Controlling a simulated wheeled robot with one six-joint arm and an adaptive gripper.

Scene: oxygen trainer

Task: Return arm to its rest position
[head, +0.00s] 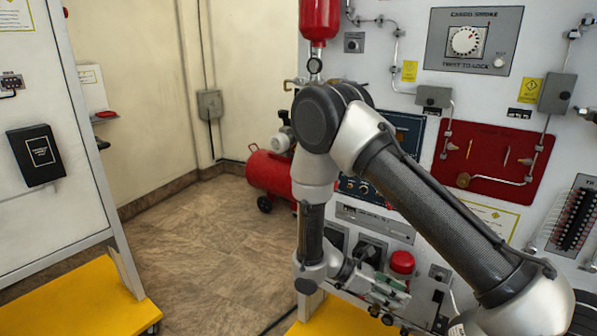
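My arm reaches in from the lower right of the head view, rises to a high elbow joint and folds back down. My gripper (388,300) is low in the picture, near the lower part of the trainer panel (420,150). It shows small and cluttered against the panel, so I cannot tell whether its fingers are open or shut, or whether they touch anything. A red dome-shaped button (402,262) shows just above it.
The panel carries a dial (466,40), a red plate (495,160) with tubing, and breakers (575,218). A red compressor tank (268,172) stands behind my arm. A white board (45,130) on a yellow base (85,300) is at left. Tiled floor (190,240) between is clear.

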